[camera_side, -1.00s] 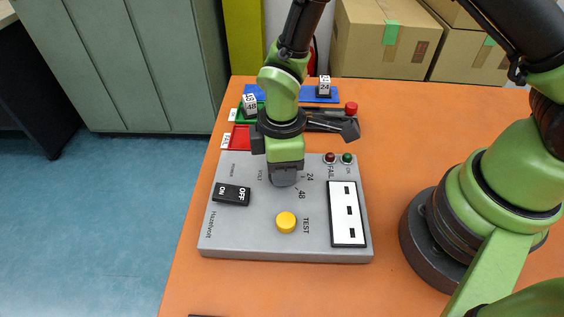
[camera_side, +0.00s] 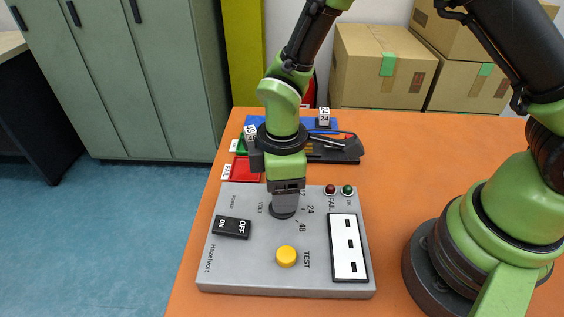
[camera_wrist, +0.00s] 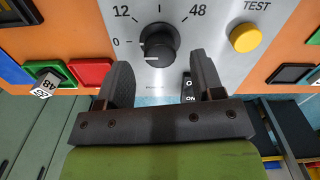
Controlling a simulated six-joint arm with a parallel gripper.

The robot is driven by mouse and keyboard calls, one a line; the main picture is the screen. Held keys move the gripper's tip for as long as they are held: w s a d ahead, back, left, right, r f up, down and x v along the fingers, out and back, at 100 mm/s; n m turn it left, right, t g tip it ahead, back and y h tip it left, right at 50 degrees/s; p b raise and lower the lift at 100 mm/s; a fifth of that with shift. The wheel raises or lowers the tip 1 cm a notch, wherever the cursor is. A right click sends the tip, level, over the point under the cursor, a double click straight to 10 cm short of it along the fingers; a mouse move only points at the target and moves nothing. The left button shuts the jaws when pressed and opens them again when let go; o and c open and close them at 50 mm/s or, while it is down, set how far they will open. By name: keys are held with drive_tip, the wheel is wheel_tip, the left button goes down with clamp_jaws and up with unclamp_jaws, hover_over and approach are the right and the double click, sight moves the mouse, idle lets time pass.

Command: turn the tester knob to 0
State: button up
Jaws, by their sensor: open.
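The grey tester (camera_side: 232,268) lies on the orange table. Its round black knob (camera_wrist: 160,44) shows in the wrist view, with the printed 0 and 12 on its left and 48 on its right. A short pale mark shows on the knob's lower-left part; I cannot tell exactly which number it indicates. In the side view the knob (camera_side: 283,211) is partly hidden under my gripper (camera_side: 286,198). My gripper also shows in the wrist view (camera_wrist: 162,78), with its two fingers spread and nothing held between them. The knob appears ahead of the gap between the fingers.
The yellow test button (camera_side: 286,257), black ON/OFF switch (camera_side: 231,227) and black-and-white display panel (camera_side: 348,247) are close to the knob. Red (camera_side: 247,170) and blue (camera_side: 320,124) trays are behind the tester. The table on the right is clear up to my base.

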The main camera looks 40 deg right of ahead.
wheel_tip(320, 180, up, 7)
drive_tip(key=shift+f, duration=0.1)
idle(0.3)
drive_tip(key=s+d+r+m+t+y, duration=0.1)
drive_tip(key=s+d+r+m+t, duration=0.2)
drive_tip(key=s+d+r+m, duration=0.2)
drive_tip(key=s+d+r+m+t+y, duration=0.1)
drive_tip(key=s+d+r+m+t, duration=0.3)
drive_tip(key=s+r+m, duration=0.4)
wheel_tip(320, 180, up, 4)
drive_tip(key=shift+s+d+r+m, duration=0.15)
drive_tip(key=shift+d+m, duration=0.35)
drive_tip(key=shift+m, duration=0.5)
